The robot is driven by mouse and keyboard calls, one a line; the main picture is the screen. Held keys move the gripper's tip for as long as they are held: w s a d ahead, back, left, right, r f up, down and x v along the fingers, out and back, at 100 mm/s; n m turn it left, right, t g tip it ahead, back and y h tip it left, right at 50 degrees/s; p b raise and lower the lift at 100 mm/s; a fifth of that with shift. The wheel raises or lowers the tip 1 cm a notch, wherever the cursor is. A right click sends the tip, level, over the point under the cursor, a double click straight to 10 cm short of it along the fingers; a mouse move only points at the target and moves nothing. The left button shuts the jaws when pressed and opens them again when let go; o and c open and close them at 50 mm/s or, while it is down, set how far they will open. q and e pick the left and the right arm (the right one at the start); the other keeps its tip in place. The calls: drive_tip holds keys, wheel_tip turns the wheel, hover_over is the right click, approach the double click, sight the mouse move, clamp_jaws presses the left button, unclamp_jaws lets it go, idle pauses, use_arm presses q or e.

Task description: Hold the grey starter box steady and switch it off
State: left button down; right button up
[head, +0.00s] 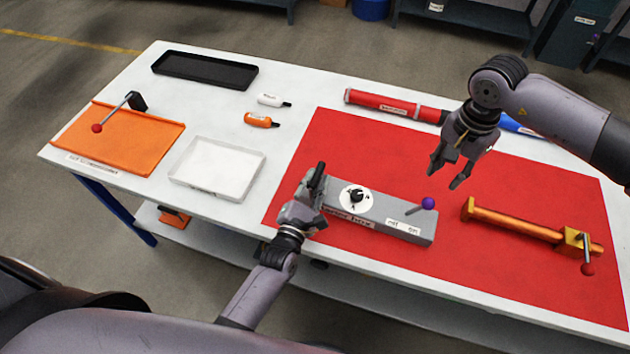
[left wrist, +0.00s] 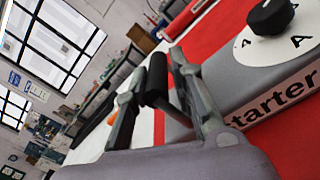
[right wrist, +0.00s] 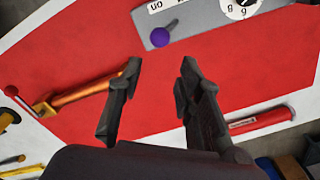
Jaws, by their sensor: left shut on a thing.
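The grey starter box (head: 380,212) lies on the red mat, with a white dial and black knob (head: 357,196) on top. Its lever with a purple knob (head: 428,203) leans right, to the side of the "on" label; the purple knob (right wrist: 160,37) also shows in the right wrist view. My left gripper (head: 312,188) is shut on the black handle (left wrist: 157,80) at the box's left end. My right gripper (head: 450,176) is open and empty, above the mat, behind and right of the lever, apart from the box.
An orange bar with a red-knobbed lever (head: 520,222) lies right of the box. A red tube (head: 380,102) lies behind it. The red mat between box and red tube is clear.

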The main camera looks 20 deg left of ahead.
drive_tip(key=shift+c, duration=0.4)
drive_tip(key=c, duration=0.4)
drive_tip(key=shift+s, duration=0.1)
drive_tip(key=shift+c, duration=0.8)
drive_tip(key=m, duration=0.3)
drive_tip(key=shift+s+d+f+g+y, duration=0.3)
drive_tip(key=shift+s+d+f, duration=0.05)
drive_tip(key=shift+s, duration=0.05)
clamp_jaws()
drive_tip(key=s+d+f+m+g+y, duration=0.1)
drive_tip(key=d+m, duration=0.5)
drive_tip(key=m, duration=1.2)
drive_tip(key=shift+s+d+f+g+y, duration=0.25)
drive_tip(key=shift+s+g+y, duration=0.35)
drive_tip(key=shift+s+y, duration=1)
drive_tip(key=shift+s+a+h, duration=0.1)
drive_tip(key=shift+s+h, duration=0.15)
drive_tip(key=shift+h, duration=0.05)
